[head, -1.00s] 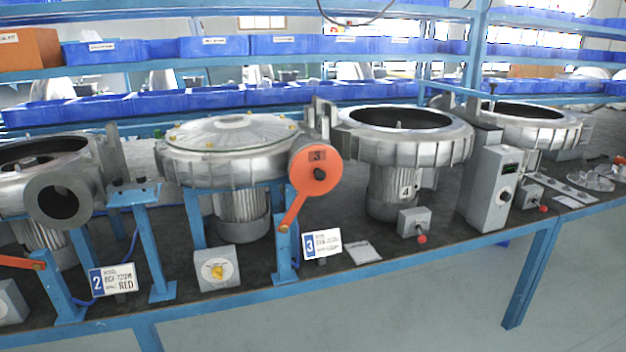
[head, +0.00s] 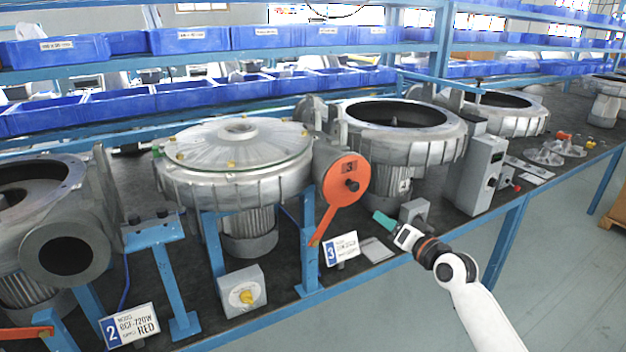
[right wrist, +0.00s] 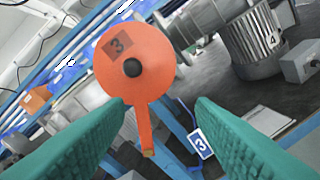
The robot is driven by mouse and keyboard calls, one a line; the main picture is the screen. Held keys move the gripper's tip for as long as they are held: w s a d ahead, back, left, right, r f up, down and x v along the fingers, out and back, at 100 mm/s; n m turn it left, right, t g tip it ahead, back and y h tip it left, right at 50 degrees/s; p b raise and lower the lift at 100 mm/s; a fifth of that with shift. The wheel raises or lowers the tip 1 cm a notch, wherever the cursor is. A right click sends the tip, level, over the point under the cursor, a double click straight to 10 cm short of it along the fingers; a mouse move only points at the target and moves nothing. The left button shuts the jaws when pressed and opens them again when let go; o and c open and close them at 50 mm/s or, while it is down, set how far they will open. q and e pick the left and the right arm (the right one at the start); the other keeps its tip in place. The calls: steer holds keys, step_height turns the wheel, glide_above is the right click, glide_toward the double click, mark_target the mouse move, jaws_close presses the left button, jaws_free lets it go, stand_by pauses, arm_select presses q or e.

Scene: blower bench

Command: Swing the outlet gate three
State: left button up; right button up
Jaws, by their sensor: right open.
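The orange outlet gate three (head: 346,181) is a round disc marked 3 with a dark central knob and a handle slanting down to the left, on the outlet of the third blower (head: 235,165). In the right wrist view, the gate (right wrist: 133,58) hangs with its handle (right wrist: 145,128) seen between my two green fingers. My right gripper (head: 384,220) is to the right of the gate and below the disc, apart from it in the head view. In the right wrist view the gripper (right wrist: 160,125) is open, with nothing visibly gripped. My left gripper is not in view.
A label card 3 (head: 341,249) stands below the gate at the bench front. A switch box with a yellow knob (head: 242,290) is to the left. Blower four (head: 402,135) and a tall grey control box (head: 481,176) are to the right. The floor (head: 560,270) in front is clear.

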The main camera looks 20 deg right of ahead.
glide_toward(357, 187)
steer(key=s, duration=0.1)
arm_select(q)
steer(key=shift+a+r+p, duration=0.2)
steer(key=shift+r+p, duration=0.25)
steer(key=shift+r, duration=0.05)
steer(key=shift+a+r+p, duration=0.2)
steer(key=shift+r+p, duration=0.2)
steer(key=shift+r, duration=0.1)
arm_select(e)
steer(key=shift+t+y, duration=0.3)
steer(key=shift+t, duration=0.1)
steer(key=w, duration=0.7)
steer(key=w+f, duration=0.1)
steer(key=w, duration=0.3)
steer(key=shift+w+a, duration=0.1)
steer(key=shift+a, duration=0.25)
steer(key=shift+c, duration=0.3)
steer(key=shift+r, duration=0.1)
jaws_close()
